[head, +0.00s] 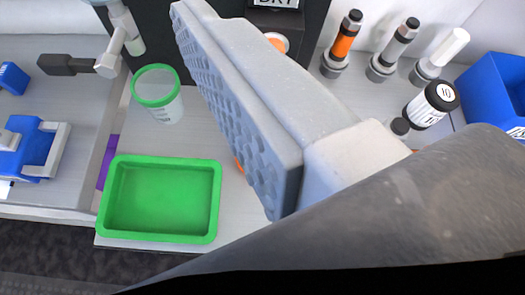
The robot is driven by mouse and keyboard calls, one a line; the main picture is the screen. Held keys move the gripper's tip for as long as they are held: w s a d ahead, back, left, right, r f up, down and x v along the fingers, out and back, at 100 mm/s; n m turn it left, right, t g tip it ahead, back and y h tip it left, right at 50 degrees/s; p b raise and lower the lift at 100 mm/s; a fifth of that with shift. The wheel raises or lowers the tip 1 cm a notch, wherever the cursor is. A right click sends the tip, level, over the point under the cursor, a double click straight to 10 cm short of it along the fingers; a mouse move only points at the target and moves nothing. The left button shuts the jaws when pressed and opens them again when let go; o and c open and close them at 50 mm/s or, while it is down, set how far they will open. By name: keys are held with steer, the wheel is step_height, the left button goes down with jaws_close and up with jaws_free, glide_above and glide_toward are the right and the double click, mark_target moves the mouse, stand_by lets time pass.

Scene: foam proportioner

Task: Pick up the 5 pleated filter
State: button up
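I see no filter that I can read as a 5. A white cylinder with a black cap (431,104) and a label reading 10 lies tilted at the right. A dark round end (400,127) shows beside it, and the rest of that thing is hidden behind my gripper. My gripper (235,105) fills the middle of the head view, above the bench. One grey finger with a dimpled pad facing left shows. I cannot make out a second finger, so its opening is unclear. No held object shows.
A green tray (160,238) sits empty at the front left, with a green-rimmed clear cup (157,96) behind it. Orange (343,44), grey (398,45) and white (445,50) upright cylinders stand at the back right. A blue bin (490,92) is at the far right.

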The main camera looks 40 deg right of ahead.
steer(key=s+d+f+m+g+h+p, duration=0.15)
steer(key=d+f, duration=0.35)
steer(key=f, duration=0.6)
steer(key=s+d+f+m+g+h+p, duration=0.15)
steer(key=d+f, duration=0.35)
steer(key=f, duration=0.6)
steer(key=shift+n+t+h, duration=0.3)
steer(key=x, duration=0.6)
steer(key=shift+w+a+p, duration=0.15)
steer(key=shift+w+p, duration=0.1)
steer(key=shift+p, duration=0.05)
steer(key=shift+a+x, duration=0.2)
steer(key=shift+x, duration=2.4)
steer(key=shift+w+d+f, duration=0.25)
steer(key=shift+w, duration=0.2)
steer(key=c, duration=1.2)
steer(key=shift+r, duration=0.1)
